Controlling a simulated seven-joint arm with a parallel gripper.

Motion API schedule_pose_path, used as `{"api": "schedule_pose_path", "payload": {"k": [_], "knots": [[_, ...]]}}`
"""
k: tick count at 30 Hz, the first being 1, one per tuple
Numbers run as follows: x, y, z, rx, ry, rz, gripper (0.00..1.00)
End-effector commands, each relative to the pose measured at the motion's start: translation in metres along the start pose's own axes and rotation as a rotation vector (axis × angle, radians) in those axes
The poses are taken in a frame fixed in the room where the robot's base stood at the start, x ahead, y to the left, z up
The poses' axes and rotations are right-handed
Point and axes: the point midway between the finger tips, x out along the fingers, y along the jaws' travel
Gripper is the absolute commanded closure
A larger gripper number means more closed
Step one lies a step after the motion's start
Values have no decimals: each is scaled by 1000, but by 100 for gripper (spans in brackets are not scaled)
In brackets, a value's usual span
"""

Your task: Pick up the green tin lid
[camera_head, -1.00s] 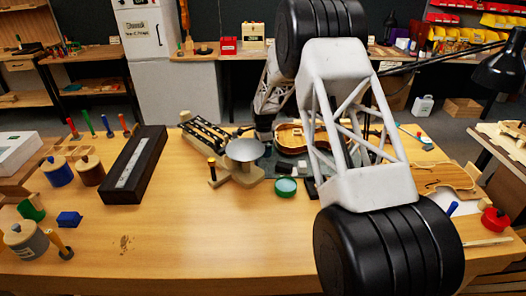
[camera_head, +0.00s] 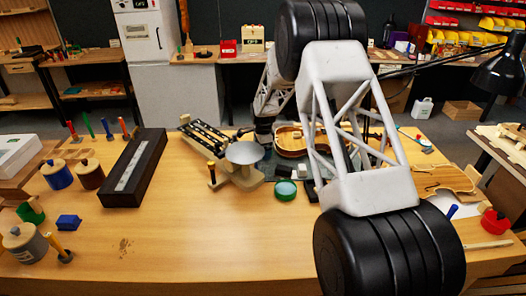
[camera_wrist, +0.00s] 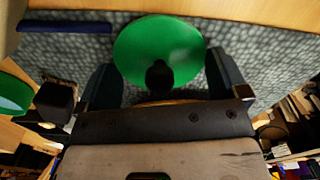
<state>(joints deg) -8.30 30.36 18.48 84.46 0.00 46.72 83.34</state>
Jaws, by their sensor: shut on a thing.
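The green tin lid (camera_wrist: 150,38) is a round green disc with a dark knob, at the top middle of the wrist view. My gripper (camera_wrist: 163,84) has its two dark fingers on either side of the knob and is shut on the lid. The exact contact is dark and hard to see. A grey mat (camera_wrist: 260,60) shows behind the lid; I cannot tell whether the lid touches it. In the head view, a small round green tin (camera_head: 286,190) stands on the bench. The lid cannot be made out there, and my arm hides much of that area.
A violin body (camera_head: 290,141) lies near my wrist, with a grey round dish (camera_head: 244,152) on its left. A long black case (camera_head: 133,170) and several pots stand at the left. The front middle of the bench (camera_head: 200,235) is mostly clear.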

Motion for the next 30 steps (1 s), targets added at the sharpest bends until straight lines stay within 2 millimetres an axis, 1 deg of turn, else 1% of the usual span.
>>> {"api": "schedule_pose_path", "payload": {"k": [8,12,18,21,24,30], "knots": [[-30,0,0,0,0,-2,30],[-52,0,0,0,0,-3,30],[-79,0,0,0,0,-2,30],[-88,0,0,0,0,-1,30],[-94,0,0,0,0,-1,30],[-96,0,0,0,0,-1,30]]}}
